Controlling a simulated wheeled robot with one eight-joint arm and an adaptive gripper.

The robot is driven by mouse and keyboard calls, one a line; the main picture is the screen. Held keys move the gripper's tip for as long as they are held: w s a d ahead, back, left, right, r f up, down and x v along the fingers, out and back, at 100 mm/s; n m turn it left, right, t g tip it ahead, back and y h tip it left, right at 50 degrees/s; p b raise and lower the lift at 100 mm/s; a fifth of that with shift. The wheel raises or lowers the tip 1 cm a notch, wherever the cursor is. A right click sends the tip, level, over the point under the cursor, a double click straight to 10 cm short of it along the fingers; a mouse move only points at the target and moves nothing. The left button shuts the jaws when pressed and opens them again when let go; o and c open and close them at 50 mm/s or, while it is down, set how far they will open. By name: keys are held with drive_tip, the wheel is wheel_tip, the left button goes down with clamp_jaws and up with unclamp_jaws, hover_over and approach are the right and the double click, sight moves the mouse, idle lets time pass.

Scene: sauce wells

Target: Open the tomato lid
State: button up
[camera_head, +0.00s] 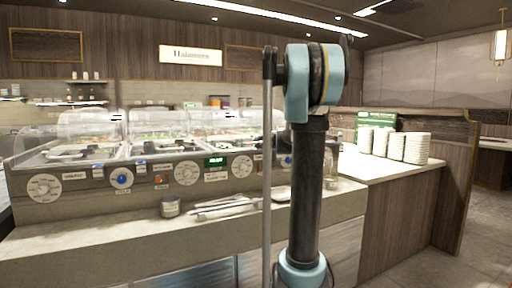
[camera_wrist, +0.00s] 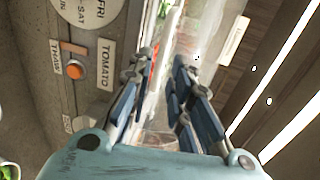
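In the wrist view, a white TOMATO label (camera_wrist: 105,62) sits on the front panel, beside an orange button (camera_wrist: 73,69). A clear lid (camera_wrist: 205,22) with some green and red showing through it lies beyond the fingertips. My gripper (camera_wrist: 162,60) has its two fingers apart, with a gap between the tips near the well's front edge. I see nothing clearly held, and I cannot tell whether a tip touches the lid. In the head view, a row of clear domed lids (camera_head: 158,122) covers the wells. My arm hides part of the row and my gripper.
The front panel carries dials (camera_head: 187,173) and buttons. Stacked white plates (camera_head: 416,148) stand on the right counter. The aisle floor at the far right is clear.

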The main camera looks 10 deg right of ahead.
sight(255, 143)
drive_tip(key=shift+x, duration=2.35)
clamp_jaws()
